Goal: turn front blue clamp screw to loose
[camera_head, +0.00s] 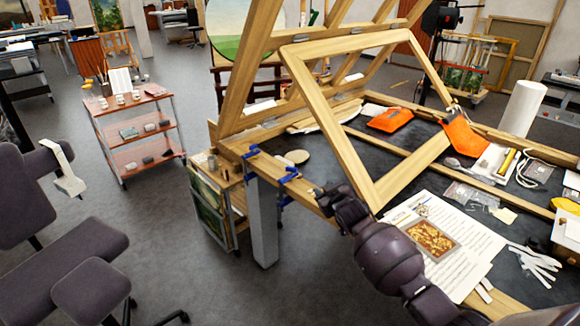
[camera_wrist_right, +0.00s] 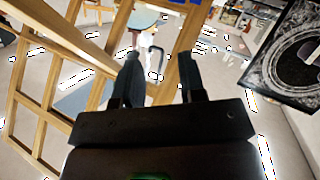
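Two blue clamps grip the near left wooden edge of the worktable in the head view. The rear blue clamp (camera_head: 252,152) is near the table corner. The front blue clamp (camera_head: 290,175) is nearer me; its screw is small and partly hidden below the edge, and I cannot tell its turn. My right gripper (camera_head: 325,194) is just right of the front clamp, apart from it as far as I can see. In the right wrist view its two fingers (camera_wrist_right: 160,78) are spread and nothing is seen held. A small blue patch shows at the top there. My left gripper is not in view.
A tilted wooden frame (camera_head: 335,130) stands over the dark worktable close to my right arm. A shelf cart (camera_head: 134,135) and dark chair (camera_head: 65,245) stand left. Floor between them is clear.

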